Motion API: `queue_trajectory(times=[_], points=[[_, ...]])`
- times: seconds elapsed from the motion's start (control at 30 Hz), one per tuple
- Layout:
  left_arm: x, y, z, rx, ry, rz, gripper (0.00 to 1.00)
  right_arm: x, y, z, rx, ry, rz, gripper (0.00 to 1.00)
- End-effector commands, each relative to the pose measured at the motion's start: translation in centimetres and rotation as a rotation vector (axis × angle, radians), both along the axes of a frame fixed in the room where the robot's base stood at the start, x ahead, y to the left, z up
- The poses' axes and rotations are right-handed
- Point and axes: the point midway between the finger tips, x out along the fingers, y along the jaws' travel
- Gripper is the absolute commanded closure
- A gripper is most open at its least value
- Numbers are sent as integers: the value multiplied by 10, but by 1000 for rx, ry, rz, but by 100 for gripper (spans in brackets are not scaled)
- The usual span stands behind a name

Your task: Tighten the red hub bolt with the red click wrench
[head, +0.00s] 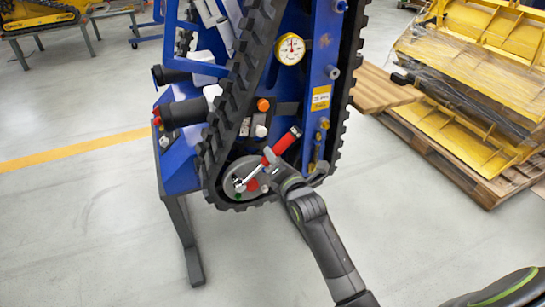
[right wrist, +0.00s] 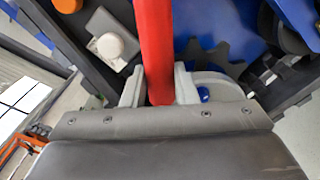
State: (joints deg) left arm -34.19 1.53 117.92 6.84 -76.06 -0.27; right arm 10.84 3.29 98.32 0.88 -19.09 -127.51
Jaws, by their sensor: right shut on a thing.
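The red click wrench (head: 284,142) lies slanted across the lower end of the track, its red handle up to the right and its silver head down at the grey hub (head: 233,190). My right gripper (head: 269,159) is shut on the wrench; in the right wrist view the red handle (right wrist: 157,45) passes between the two pale fingers (right wrist: 159,88). A red spot (head: 253,186), which looks like the red hub bolt, shows on the hub just right of the wrench head. I cannot tell whether the head sits on a bolt. My left gripper is not in view.
The blue carrier (head: 318,60) with its black track (head: 222,125) stands tilted on a dark stand leg. Pallets (head: 480,180) stand right.

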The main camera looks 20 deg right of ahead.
Motion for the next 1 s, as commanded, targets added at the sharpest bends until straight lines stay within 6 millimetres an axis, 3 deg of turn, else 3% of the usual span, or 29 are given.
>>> queue_trajectory(times=[1.0], points=[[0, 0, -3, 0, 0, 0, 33, 1, -9, -11, 117, 0, 0, 100]])
